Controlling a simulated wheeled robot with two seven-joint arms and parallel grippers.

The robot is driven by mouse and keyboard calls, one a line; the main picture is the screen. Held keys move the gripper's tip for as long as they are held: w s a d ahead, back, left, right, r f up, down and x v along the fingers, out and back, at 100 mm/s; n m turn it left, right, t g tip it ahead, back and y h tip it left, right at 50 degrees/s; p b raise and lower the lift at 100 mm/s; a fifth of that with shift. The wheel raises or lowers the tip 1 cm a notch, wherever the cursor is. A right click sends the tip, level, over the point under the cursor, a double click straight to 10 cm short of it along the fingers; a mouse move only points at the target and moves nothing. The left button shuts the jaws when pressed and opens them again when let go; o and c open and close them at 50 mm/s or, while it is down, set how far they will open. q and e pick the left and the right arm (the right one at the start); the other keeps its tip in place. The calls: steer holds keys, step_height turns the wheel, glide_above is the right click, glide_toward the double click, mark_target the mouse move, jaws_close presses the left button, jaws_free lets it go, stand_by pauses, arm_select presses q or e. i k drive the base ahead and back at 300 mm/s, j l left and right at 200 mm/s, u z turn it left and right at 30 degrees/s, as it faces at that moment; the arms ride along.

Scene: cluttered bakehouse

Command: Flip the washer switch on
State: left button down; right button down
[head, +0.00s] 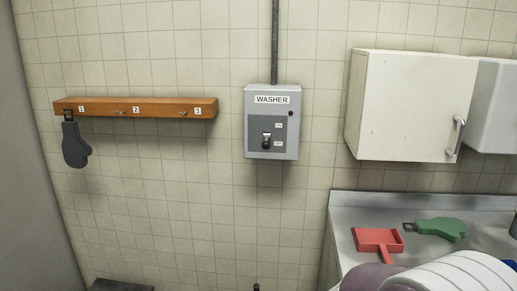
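A small dark red lamp (291,113) on the box looks unlit. Neither of my grippers shows in this view.
A wooden rail (150,103) with numbered hooks holds a dark mitt (74,146) at left. A white cabinet (405,105) hangs at right above a metal counter (345,238) with a red dustpan-like thing (377,240) and green mitt (442,229). The wall around the box is clear.

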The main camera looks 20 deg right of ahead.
mark_target(266, 144)
steer(key=i+l+z, duration=0.1)
steer(key=i, duration=0.55)
steer(key=i+l+z, duration=0.1)
steer(key=i, duration=0.5)
steer(key=l, duration=0.1)
